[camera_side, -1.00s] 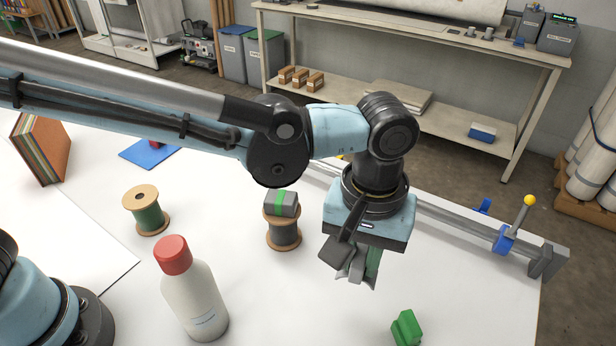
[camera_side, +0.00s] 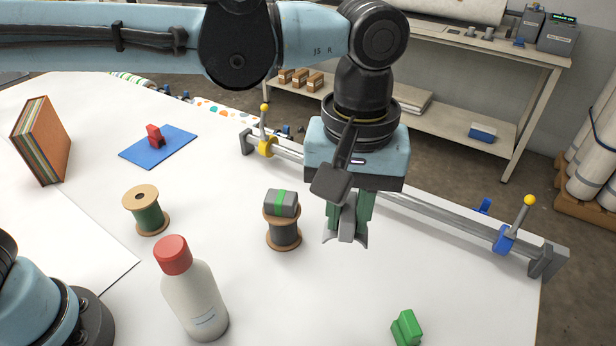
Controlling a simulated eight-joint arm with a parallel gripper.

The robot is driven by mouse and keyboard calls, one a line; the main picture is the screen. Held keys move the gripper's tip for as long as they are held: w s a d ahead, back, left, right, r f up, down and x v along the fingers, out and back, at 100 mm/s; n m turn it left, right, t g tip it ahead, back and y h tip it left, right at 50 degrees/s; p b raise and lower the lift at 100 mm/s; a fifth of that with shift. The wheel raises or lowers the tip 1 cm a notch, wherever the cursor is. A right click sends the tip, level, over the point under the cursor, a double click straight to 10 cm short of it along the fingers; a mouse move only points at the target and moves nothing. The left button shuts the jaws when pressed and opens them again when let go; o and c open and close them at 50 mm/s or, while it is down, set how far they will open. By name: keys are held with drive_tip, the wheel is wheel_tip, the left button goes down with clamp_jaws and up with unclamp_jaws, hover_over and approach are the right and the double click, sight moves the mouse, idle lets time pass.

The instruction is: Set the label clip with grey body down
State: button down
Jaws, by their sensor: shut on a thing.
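My gripper (camera_side: 346,238) is shut on the grey label clip (camera_side: 348,216) and holds it above the white table, to the right of the dark spool (camera_side: 285,234). The clip shows as a grey piece between the green-grey fingers, partly hidden by them. Its underside seems clear of the table, but the exact height is hard to tell. A green clip (camera_side: 406,328) of similar form stands on the table near the front right. A red clip (camera_side: 155,136) stands on the blue mat (camera_side: 140,153) at the back left.
A grey block with a green band (camera_side: 281,203) sits on the dark spool, close left of my gripper. A red-capped bottle (camera_side: 195,300), a green spool (camera_side: 147,211) and books (camera_side: 42,140) stand further left. A rail (camera_side: 430,218) runs behind. Table between gripper and green clip is free.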

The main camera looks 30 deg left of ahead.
drive_tip(key=w+a+n, duration=0.4)
drive_tip(key=a+n, duration=0.3)
drive_tip(key=a, duration=0.8)
drive_tip(key=w+a+n, duration=0.4)
drive_tip(key=a+n, duration=0.2)
drive_tip(key=a, duration=0.8)
drive_tip(key=w+a+f, duration=0.1)
drive_tip(key=a+f, duration=0.2)
drive_tip(key=f, duration=0.1)
drive_tip(key=w+a+f, duration=0.1)
drive_tip(key=a+f, duration=0.3)
drive_tip(key=w+a+f, duration=0.1)
drive_tip(key=a+f, duration=0.3)
drive_tip(key=shift+w+a, duration=0.25)
drive_tip(key=shift+w, duration=0.1)
drive_tip(key=shift+f, duration=2.05)
drive_tip(key=shift+f, duration=0.15)
drive_tip(key=c, duration=1)
unclamp_jaws()
